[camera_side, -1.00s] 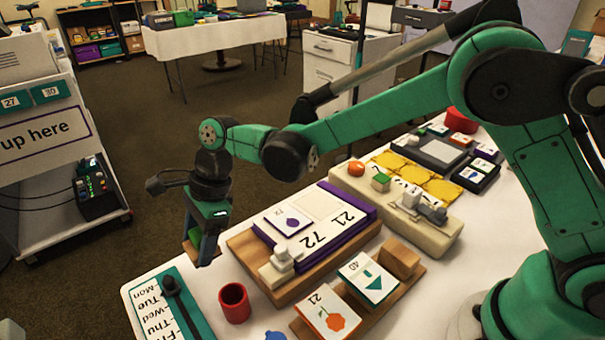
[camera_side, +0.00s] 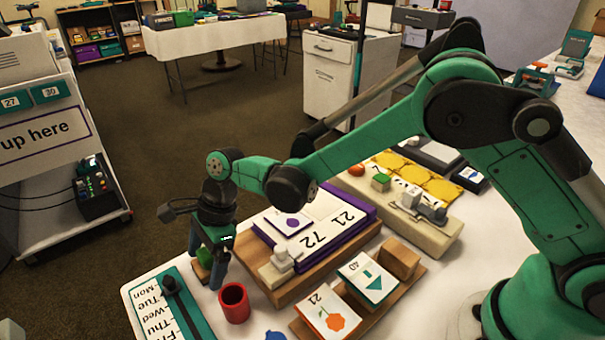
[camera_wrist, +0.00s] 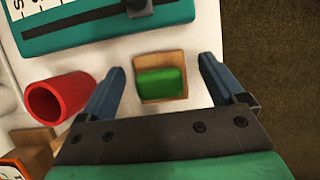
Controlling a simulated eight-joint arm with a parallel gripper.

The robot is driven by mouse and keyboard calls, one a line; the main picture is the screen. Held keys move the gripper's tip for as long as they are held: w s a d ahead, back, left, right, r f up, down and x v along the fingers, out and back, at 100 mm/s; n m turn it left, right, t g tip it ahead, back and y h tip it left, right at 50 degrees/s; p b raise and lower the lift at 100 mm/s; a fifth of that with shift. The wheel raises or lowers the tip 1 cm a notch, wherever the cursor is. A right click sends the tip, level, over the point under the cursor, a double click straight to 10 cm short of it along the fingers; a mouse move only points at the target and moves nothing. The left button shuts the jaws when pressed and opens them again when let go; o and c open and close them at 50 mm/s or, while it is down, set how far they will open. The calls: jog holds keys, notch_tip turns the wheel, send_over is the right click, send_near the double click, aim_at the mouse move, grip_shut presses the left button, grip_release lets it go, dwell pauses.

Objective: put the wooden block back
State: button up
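A tan wooden block (camera_wrist: 176,58) with a green piece (camera_wrist: 161,83) on top lies on the white table in the wrist view. My gripper (camera_wrist: 162,66) is open around it, one finger to each side, with gaps between fingers and block. In the side view my gripper (camera_side: 206,267) points down at the table's far left edge; the green piece shows between the fingers, and the block is mostly hidden. Another plain wooden block (camera_side: 400,257) sits at the right end of a wooden board (camera_side: 385,306) beside two picture cards.
A red cup (camera_side: 234,304) stands close to my gripper; it also shows in the wrist view (camera_wrist: 62,97). A teal weekday board (camera_side: 197,312) lies in front of it. A wooden tray (camera_side: 250,251) with a purple number board is to the right. The table edge is close by.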

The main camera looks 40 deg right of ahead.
jog(key=v, duration=1.2)
jog(key=s+d+r+n+t+h, duration=0.1)
jog(key=s+d+n+t+h, duration=0.1)
jog(key=s+d+n, duration=0.3)
jog(key=s+d+r+n+t+h, duration=0.1)
jog(key=s+d+n+t, duration=0.4)
jog(key=d+n, duration=0.8)
jog(key=shift+s+r+h, duration=0.2)
jog(key=shift+s+h, duration=0.45)
jog(key=shift+h, duration=0.15)
